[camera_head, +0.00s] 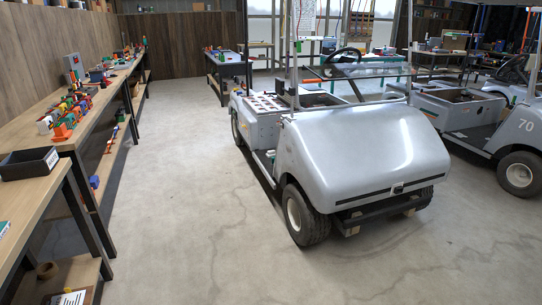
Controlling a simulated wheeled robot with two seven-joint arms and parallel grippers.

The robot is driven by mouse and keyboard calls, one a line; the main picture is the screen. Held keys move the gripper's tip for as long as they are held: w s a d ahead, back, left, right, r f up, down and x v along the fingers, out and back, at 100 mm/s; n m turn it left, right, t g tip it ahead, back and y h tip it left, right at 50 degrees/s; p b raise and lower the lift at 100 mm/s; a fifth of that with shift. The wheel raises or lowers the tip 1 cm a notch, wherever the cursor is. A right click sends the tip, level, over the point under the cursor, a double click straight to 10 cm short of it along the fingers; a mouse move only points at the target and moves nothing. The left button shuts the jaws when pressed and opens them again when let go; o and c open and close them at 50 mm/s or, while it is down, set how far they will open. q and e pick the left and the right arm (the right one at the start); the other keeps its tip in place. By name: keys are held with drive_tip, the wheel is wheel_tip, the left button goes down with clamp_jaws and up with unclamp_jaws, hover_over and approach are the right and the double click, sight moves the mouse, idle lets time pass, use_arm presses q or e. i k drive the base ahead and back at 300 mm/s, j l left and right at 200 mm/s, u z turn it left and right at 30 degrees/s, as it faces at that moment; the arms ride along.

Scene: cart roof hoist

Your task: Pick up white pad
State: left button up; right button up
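No item here is plainly the white pad. A small white sheet or pad (70,298) with dark print shows at the bottom left, on the low shelf under the near workbench. It is cut off by the lower edge, and I cannot tell whether it is the white pad. Neither of my grippers is in view.
A silver cart (365,155) stands at the centre right, with another cart (515,135) beyond it. A long workbench (20,205) along the left wall carries a black bin (28,164) and several colourful tools. The concrete floor (175,190) between is clear.

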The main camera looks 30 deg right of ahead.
sight(271, 154)
drive_tip(key=i+z, duration=0.15)
drive_tip(key=z, duration=0.15)
drive_tip(key=i, duration=2.05)
drive_tip(key=i+z, duration=0.2)
drive_tip(key=i, duration=0.95)
drive_tip(key=i+j+z, duration=0.15)
drive_tip(key=i, duration=1.05)
